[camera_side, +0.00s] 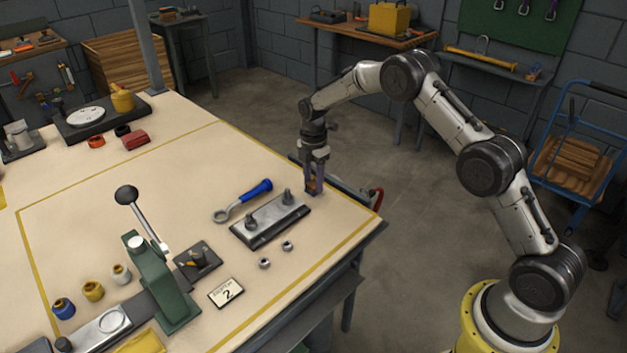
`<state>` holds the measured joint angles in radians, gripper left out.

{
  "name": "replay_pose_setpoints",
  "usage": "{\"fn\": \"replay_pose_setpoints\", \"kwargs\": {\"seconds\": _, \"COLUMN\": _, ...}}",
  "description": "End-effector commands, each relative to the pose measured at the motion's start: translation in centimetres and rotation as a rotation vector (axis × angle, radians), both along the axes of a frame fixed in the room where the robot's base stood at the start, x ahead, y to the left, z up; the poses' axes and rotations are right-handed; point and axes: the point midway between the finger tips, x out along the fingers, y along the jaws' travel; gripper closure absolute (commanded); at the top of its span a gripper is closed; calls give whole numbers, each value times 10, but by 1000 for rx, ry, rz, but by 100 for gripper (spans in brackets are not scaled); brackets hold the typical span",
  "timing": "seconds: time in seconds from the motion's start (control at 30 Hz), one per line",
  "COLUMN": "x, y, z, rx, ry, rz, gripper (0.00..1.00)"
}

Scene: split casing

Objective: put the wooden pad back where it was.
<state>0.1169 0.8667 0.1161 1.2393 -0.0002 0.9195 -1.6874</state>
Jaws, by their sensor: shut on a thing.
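My gripper (314,188) points down near the far right edge of the table, just beyond the right end of the metal casing. It is shut on a small brown piece, the wooden pad (311,186), which is mostly hidden between the fingers. I cannot tell whether the pad touches the table. The split casing (270,221) is a grey block on a dark base with two upright studs on top.
A blue-handled wrench (243,201) lies left of the casing. Two nuts (264,263) lie in front of it. A green lever press (160,275) and a card marked 2 (226,292) stand nearer the front. The table's middle left is clear.

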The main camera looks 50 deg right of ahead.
Motion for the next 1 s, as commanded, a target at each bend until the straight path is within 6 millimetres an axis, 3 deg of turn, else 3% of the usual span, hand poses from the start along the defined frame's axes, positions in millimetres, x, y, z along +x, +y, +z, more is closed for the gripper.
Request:
{"fn": "replay_pose_setpoints", "kwargs": {"seconds": 0.1, "x": 0, "y": 0, "z": -3, "rx": 0, "ry": 0, "rz": 0, "gripper": 100}}
{"fn": "replay_pose_setpoints", "kwargs": {"seconds": 0.13, "x": 0, "y": 0, "z": -3, "rx": 0, "ry": 0, "rz": 0, "gripper": 55}}
{"fn": "replay_pose_setpoints", "kwargs": {"seconds": 0.3, "x": 0, "y": 0, "z": -3, "rx": 0, "ry": 0, "rz": 0, "gripper": 26}}
{"fn": "replay_pose_setpoints", "kwargs": {"seconds": 0.67, "x": 0, "y": 0, "z": 2, "rx": 0, "ry": -1, "rz": 0, "gripper": 26}}
{"fn": "replay_pose_setpoints", "kwargs": {"seconds": 0.77, "x": 1, "y": 0, "z": 13, "rx": 0, "ry": -4, "rz": 0, "gripper": 26}}
{"fn": "replay_pose_setpoints", "kwargs": {"seconds": 1.0, "x": 1, "y": 0, "z": 62, "rx": -1, "ry": -5, "rz": 0, "gripper": 26}}
